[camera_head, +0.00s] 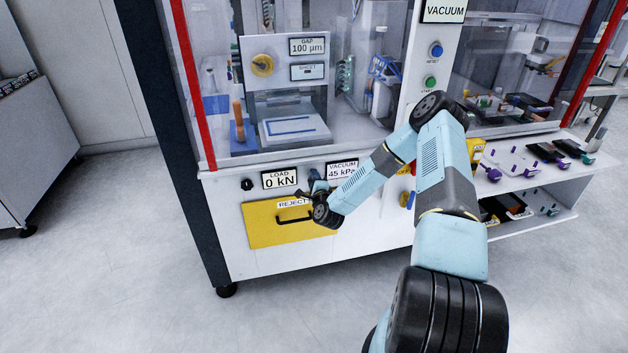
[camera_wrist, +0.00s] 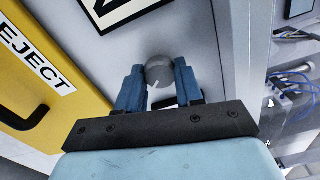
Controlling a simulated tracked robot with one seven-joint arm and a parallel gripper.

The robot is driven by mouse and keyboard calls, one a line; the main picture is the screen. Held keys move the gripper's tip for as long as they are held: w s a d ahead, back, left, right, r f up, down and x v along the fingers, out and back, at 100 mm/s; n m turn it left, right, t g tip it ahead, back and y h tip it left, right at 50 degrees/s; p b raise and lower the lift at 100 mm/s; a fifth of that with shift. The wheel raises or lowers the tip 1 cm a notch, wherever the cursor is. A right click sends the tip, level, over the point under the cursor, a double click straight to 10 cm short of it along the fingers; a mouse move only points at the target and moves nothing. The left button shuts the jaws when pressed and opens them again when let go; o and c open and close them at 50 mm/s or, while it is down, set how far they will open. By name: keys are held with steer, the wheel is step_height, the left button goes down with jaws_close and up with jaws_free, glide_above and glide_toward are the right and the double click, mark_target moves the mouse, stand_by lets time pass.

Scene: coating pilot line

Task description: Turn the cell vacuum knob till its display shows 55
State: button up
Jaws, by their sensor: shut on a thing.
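The vacuum knob (camera_wrist: 160,71) is a round grey knob with a pale pointer mark, on the white front panel. My gripper (camera_wrist: 159,78) is shut on it, with one blue finger on each side in the wrist view. In the head view my gripper (camera_head: 315,183) is at the panel, just left of the vacuum display, and the knob is hidden behind it. The vacuum display (camera_head: 342,169) reads 45 kPa. In the wrist view only a corner of a display label (camera_wrist: 118,8) shows at the top, and its reading is cut off.
The yellow reject drawer (camera_head: 262,229) with a black handle is just below my gripper. The load display (camera_head: 279,179) reads 0 kN, with a black knob (camera_head: 247,184) to its left. A side shelf (camera_head: 540,170) with several tools stands at the right.

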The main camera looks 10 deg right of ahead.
steer(key=shift+s+d+f+m, duration=0.1)
steer(key=shift+f+m, duration=0.05)
steer(key=shift+m, duration=1)
steer(key=shift+d+f+m, duration=0.1)
steer(key=shift+f+m, duration=0.05)
steer(key=shift+m, duration=1)
steer(key=shift+a, duration=0.1)
steer(key=o, duration=0.8)
steer(key=shift+c, duration=0.2)
steer(key=shift+o, duration=1.4)
steer(key=shift+r, duration=0.15)
steer(key=s, duration=1.3)
steer(key=shift+s, duration=0.3)
